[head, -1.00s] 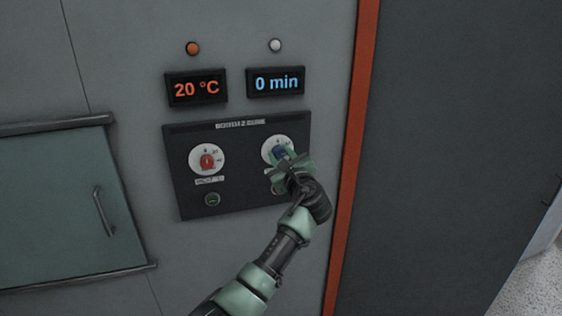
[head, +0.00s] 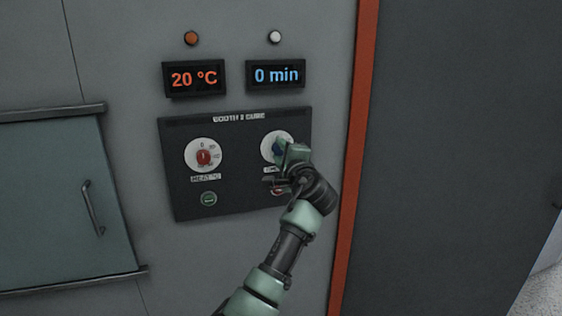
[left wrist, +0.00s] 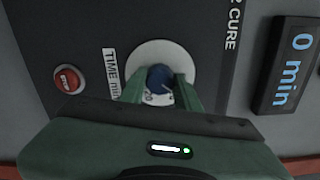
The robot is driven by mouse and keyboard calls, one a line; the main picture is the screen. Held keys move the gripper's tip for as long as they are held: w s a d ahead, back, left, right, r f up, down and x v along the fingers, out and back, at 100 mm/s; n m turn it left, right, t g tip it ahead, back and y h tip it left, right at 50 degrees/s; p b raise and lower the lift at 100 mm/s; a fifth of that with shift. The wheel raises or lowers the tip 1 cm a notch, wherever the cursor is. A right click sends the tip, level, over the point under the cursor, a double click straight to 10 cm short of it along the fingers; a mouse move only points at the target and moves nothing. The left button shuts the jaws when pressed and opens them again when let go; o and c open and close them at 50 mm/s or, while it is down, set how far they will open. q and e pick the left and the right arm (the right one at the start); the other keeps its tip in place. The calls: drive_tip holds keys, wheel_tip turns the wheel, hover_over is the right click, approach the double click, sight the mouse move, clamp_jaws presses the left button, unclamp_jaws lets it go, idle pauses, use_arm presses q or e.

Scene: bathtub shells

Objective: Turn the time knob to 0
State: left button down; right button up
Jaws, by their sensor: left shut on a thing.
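The blue time knob (head: 277,149) sits on a round white dial on the right side of the dark control panel. It also shows in the left wrist view (left wrist: 160,76), between the two green fingers. My left gripper (head: 285,153) is shut on the blue knob and partly hides it and its dial in the head view. The time display (head: 276,75) above reads "0 min" in blue; it also shows in the left wrist view (left wrist: 297,66). My right gripper is not in view.
A red heat knob (head: 204,157) sits left on the panel (head: 240,190), with a green button (head: 208,199) below it. A red button (left wrist: 68,78) lies near the time dial. The temperature display (head: 194,79) reads 20 °C. A handled door (head: 60,200) is at left.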

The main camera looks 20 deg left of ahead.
use_arm(q)
drive_tip(key=n+b, duration=0.1)
drive_tip(key=n, duration=0.1)
drive_tip(key=n+b, duration=0.1)
drive_tip(key=shift+f+n+b, duration=0.35)
drive_tip(key=shift+n+b, duration=0.05)
drive_tip(key=shift+r+n+b, duration=0.1)
drive_tip(key=shift+n+b, duration=1.1)
drive_tip(key=shift+n, duration=0.6)
drive_tip(key=c, duration=1)
unclamp_jaws()
drive_tip(key=shift+r, duration=0.15)
drive_tip(key=shift+s+d, duration=0.1)
